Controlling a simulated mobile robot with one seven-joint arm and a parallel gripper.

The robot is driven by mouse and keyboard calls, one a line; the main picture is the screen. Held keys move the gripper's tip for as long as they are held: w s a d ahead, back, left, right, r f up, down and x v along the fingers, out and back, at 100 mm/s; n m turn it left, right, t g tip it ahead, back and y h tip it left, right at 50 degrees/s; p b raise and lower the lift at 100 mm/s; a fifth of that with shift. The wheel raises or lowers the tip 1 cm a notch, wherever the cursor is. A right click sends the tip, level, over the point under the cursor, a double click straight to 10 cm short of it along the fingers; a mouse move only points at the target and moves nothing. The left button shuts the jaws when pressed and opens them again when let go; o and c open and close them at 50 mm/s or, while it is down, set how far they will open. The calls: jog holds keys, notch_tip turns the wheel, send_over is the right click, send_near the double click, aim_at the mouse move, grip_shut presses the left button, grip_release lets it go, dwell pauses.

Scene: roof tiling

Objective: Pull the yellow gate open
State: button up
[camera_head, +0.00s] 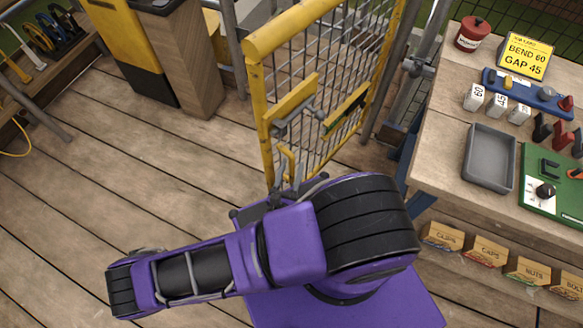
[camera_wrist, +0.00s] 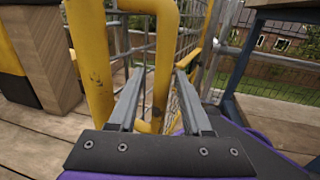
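The yellow gate (camera_head: 262,100) has a tube frame and grey wire mesh, and stands upright at the top middle of the head view. It carries a yellow plate with a grey lever (camera_head: 293,116) and, lower down, a yellow loop handle (camera_head: 288,158). In the wrist view the handle (camera_wrist: 163,60) rises ahead of my gripper (camera_wrist: 158,74), beside the gate's yellow post (camera_wrist: 90,50). My gripper is open, its two grey fingers apart with the handle's upright bar between them. I cannot tell whether either finger touches the bar. In the head view my arm partly hides the gripper.
A workbench (camera_head: 440,160) with a grey tray (camera_head: 490,157), a red can (camera_head: 472,34) and a yellow sign (camera_head: 525,56) stands at right. A wooden cabinet (camera_head: 190,60) stands left of the gate. The plank floor (camera_head: 130,160) at left is largely clear.

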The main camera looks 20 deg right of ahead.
jog(key=shift+s+a, duration=0.1)
jog(key=v, duration=1.7)
jog(key=shift+b, duration=0.4)
jog(key=shift+s, duration=0.1)
